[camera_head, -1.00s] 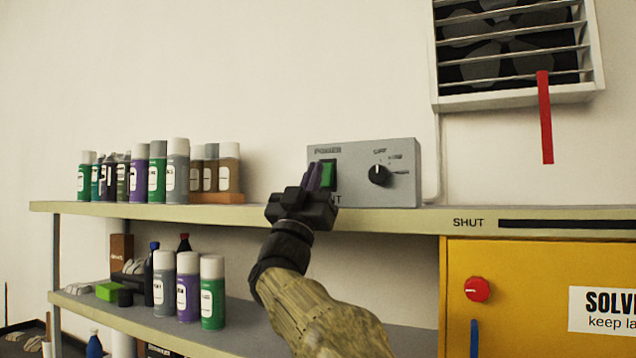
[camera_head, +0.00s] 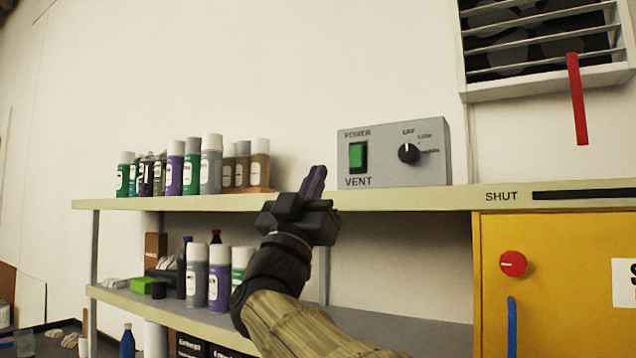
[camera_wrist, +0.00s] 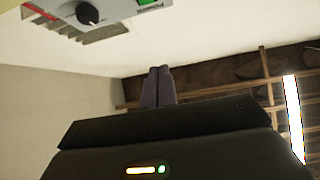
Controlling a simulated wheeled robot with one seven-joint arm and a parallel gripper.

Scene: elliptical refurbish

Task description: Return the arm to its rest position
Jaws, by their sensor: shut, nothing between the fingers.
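My gripper (camera_head: 314,182) is shut and empty, its purple-grey fingers together and pointing up, in front of the upper shelf edge. It is left of and apart from the grey vent control box (camera_head: 428,165). The box has a green power switch (camera_head: 357,155) and a black knob (camera_head: 408,153). In the wrist view the fingers (camera_wrist: 157,85) show closed, with the box (camera_wrist: 85,35) at the upper left. My forearm reaches up from the bottom of the head view.
The upper shelf (camera_head: 400,200) holds several spray cans (camera_head: 191,165) at the left. More cans (camera_head: 219,280) stand on the lower shelf, left of and behind my arm. A yellow cabinet (camera_head: 560,260) is at the right, and a louvred fan vent (camera_head: 540,45) is above.

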